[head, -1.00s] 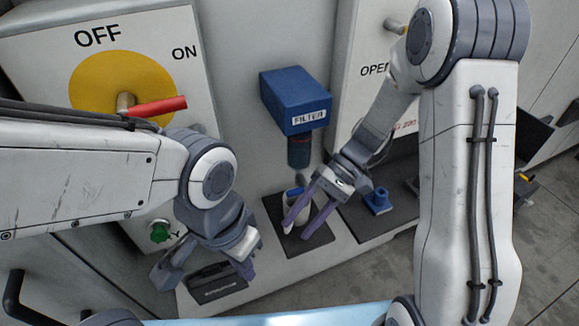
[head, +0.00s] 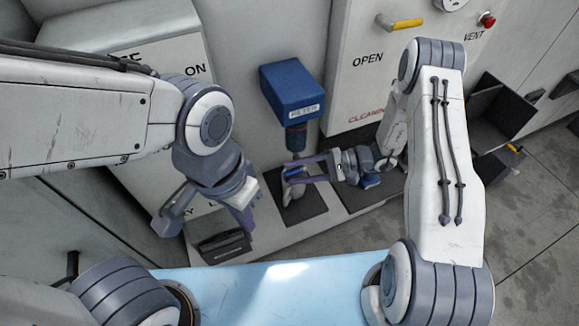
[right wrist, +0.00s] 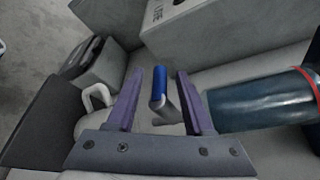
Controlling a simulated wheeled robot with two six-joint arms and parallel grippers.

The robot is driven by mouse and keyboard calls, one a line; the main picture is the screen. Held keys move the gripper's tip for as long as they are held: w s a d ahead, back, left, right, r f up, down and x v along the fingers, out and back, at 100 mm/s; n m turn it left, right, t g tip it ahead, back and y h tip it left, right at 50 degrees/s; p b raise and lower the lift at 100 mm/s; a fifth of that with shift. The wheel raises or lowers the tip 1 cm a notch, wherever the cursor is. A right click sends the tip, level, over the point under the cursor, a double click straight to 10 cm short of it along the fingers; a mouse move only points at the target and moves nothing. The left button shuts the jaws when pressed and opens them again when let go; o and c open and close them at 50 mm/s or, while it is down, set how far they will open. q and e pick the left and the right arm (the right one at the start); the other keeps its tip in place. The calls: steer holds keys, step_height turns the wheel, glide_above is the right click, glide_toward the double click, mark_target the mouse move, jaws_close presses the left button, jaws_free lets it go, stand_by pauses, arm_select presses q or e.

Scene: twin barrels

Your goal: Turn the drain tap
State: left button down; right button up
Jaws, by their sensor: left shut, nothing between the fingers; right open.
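The drain tap's blue lever (right wrist: 159,85) stands between the two purple fingers of my right gripper (right wrist: 160,90) in the right wrist view, with space on both sides. In the head view my right gripper (head: 298,171) reaches in from the right, open, just below the blue filter housing (head: 292,88). The tap is mostly hidden there by the fingers. A pale mug (head: 292,190) stands below on a dark mat; its handle (right wrist: 98,95) shows in the right wrist view. My left gripper (head: 243,220) is shut and empty, to the left of the mug.
The filter's dark teal bowl (right wrist: 255,104) is close to the right finger in the right wrist view. A black-handled item (head: 222,245) lies on the ledge below my left gripper. A cabinet marked OPEN (head: 350,85) stands behind my right arm.

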steer(key=shift+x, duration=1.15)
